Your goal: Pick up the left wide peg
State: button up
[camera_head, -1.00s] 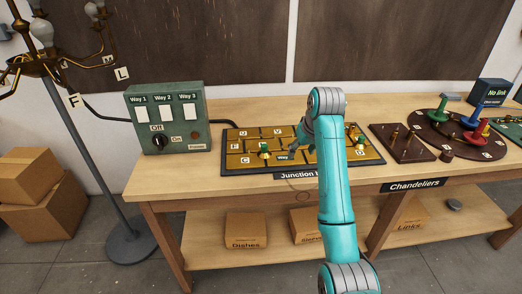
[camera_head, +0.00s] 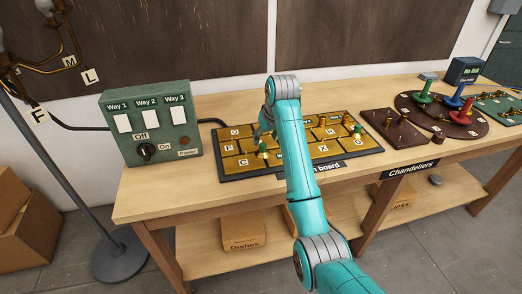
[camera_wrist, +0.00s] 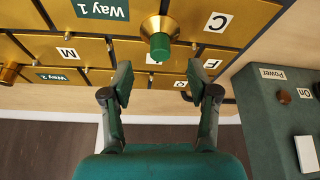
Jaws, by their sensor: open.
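The left wide peg (camera_head: 262,152) stands upright on the left part of the junction board (camera_head: 223,176), with a brass collar and a green top. In the wrist view the wide peg (camera_wrist: 161,42) is between the "Way 1" and "C" labels. My gripper (camera_wrist: 159,82) is open and empty there, its two fingertips spread apart. The peg lies beyond the fingertips, roughly centred between them, and is not held. In the head view my gripper (camera_head: 259,133) is close to this peg, partly hidden behind my arm. Another green-topped peg (camera_head: 357,131) stands at the board's right.
A green switch box (camera_head: 150,130) stands left of the board; its edge also shows in the wrist view (camera_wrist: 262,115). A brown peg block (camera_head: 395,132) and a round base with coloured pegs (camera_head: 480,129) are to the right. The bench front (camera_head: 150,204) is clear.

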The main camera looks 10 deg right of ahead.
aim_at(262, 144)
jog(key=shift+x, duration=3.05)
jog(key=shift+w+a+r, duration=0.1)
jog(key=shift+w, duration=0.05)
grip_shut()
